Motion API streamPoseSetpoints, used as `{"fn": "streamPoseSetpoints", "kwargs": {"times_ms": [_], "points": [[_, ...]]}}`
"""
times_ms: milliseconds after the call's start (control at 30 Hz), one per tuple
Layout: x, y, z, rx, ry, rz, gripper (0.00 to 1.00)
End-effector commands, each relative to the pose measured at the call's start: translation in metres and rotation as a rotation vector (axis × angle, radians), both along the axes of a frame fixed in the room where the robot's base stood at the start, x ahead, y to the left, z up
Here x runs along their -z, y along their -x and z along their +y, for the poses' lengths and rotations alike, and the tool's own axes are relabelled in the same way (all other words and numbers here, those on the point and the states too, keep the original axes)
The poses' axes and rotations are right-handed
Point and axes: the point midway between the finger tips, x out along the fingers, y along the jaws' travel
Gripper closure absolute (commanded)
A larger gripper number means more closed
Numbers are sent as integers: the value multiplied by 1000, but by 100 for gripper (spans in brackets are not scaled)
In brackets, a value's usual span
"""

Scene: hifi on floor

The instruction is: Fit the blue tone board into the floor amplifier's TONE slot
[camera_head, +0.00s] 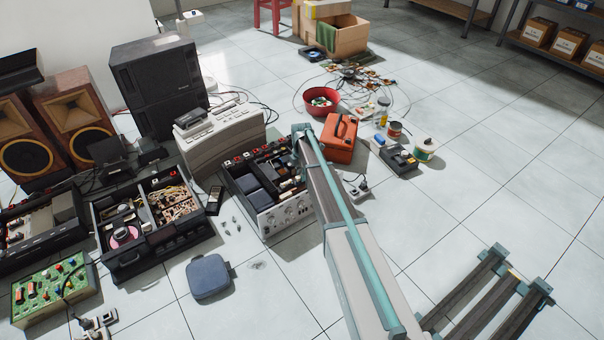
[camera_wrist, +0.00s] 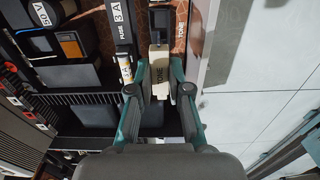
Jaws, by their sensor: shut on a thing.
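The floor amplifier (camera_head: 285,214) is open-topped, with a silver knobbed front, in the middle of the head view. My arm covers its right end, and my gripper's fingers are hidden there. In the wrist view my gripper (camera_wrist: 160,80) is shut, its teal-sided fingers on either side of a cream block marked TONE, the visible part of the tone board (camera_wrist: 160,76). No blue shows on it. A printed TONE label (camera_wrist: 180,32) lies just beyond, on the amplifier's brown circuit board. The slot is hidden; I cannot tell whether the board's lower edge is in it.
A part marked FUSE 3A (camera_wrist: 122,25) stands close left of my gripper. An orange case (camera_head: 340,138) is right of the amplifier. Another open device (camera_head: 150,225) is to its left, and a blue-grey pouch (camera_head: 208,277) lies in front.

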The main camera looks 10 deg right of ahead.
Motion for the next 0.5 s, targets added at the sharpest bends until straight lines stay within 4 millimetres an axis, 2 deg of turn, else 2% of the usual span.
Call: {"fn": "streamPoseSetpoints", "kwargs": {"times_ms": [500], "points": [[43, 0, 0, 1, 0, 0, 100]]}}
